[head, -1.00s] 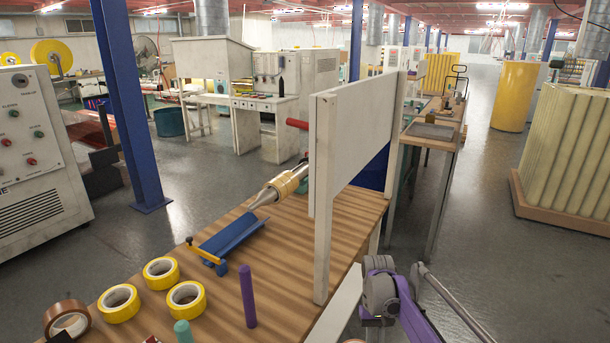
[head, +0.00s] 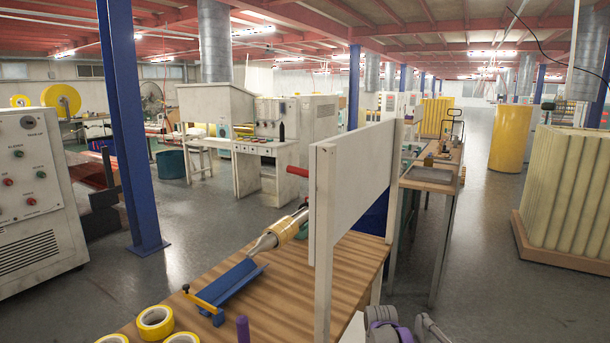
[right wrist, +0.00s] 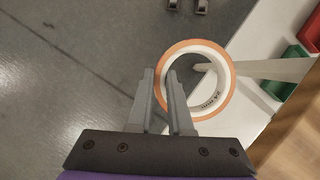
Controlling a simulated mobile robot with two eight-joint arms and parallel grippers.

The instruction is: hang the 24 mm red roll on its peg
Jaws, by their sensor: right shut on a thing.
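In the right wrist view my right gripper (right wrist: 164,100) is shut on a roll (right wrist: 223,77) with an orange-looking outer band and a white core marked with what reads as 24 mm. One finger is outside the ring and the other inside its hole, pinching the ring's near left wall. The roll is in the air over the grey floor, with its open face toward the camera. In the head view only part of my right arm shows at the bottom edge; the roll is not visible there. I cannot make out a peg for it. My left gripper is not in view.
A white upright panel (head: 352,180) stands at the right edge of the wooden table (head: 345,262). The table holds a metal spindle, a blue bracket (head: 235,283) and yellow rolls (head: 154,323). The wrist view shows a green bin (right wrist: 291,60) and a pale bar behind the roll.

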